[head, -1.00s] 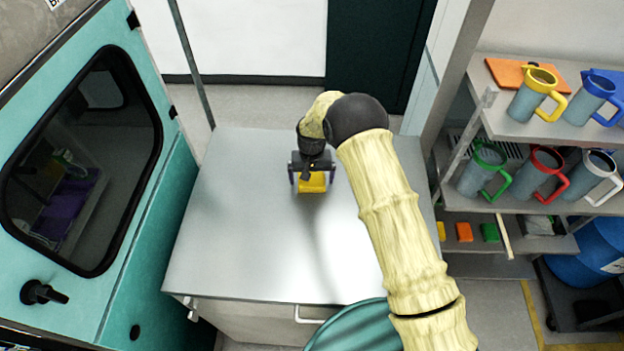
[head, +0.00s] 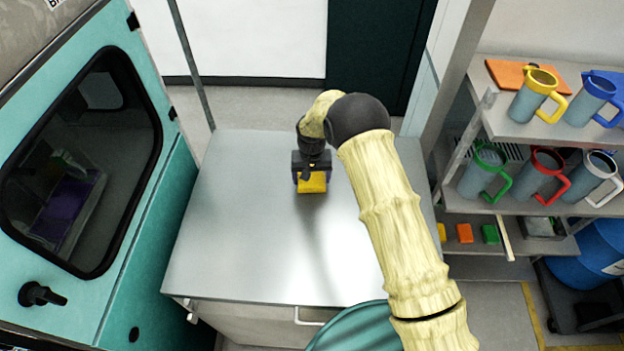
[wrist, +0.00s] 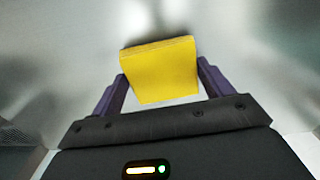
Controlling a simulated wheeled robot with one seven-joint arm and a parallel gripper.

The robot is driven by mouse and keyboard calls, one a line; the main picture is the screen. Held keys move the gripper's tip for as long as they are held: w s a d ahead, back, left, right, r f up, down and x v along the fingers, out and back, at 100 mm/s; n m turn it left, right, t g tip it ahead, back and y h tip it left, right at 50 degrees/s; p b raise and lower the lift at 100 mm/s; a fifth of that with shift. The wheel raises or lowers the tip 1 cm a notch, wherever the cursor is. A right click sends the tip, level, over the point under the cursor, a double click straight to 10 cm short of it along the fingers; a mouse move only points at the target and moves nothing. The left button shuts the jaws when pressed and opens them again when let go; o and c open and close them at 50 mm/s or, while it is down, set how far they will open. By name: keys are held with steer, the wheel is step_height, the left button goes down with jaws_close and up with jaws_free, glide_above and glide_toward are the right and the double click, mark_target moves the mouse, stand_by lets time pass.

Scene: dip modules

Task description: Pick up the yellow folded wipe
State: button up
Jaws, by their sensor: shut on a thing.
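The yellow folded wipe (head: 312,183) is at the steel table top, towards its far half. My gripper (head: 311,178) is over it from behind, with its fingers closed in on the wipe's two sides. In the wrist view the wipe (wrist: 162,72) sits between the two purple fingers (wrist: 160,88), with one at its left edge and one at its right. The gripper is shut on the wipe. I cannot tell whether the wipe's underside touches the table.
The steel table (head: 230,240) is otherwise bare. A teal cabinet (head: 150,250) with a dark window stands close on the left. Shelves (head: 480,125) on the right hold several jugs with coloured handles and small coloured blocks.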

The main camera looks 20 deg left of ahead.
mark_target(312, 178)
step_height(312, 178, up, 9)
steer(key=b, duration=0.4)
steer(key=shift+r, duration=0.2)
steer(key=shift+o, duration=0.4)
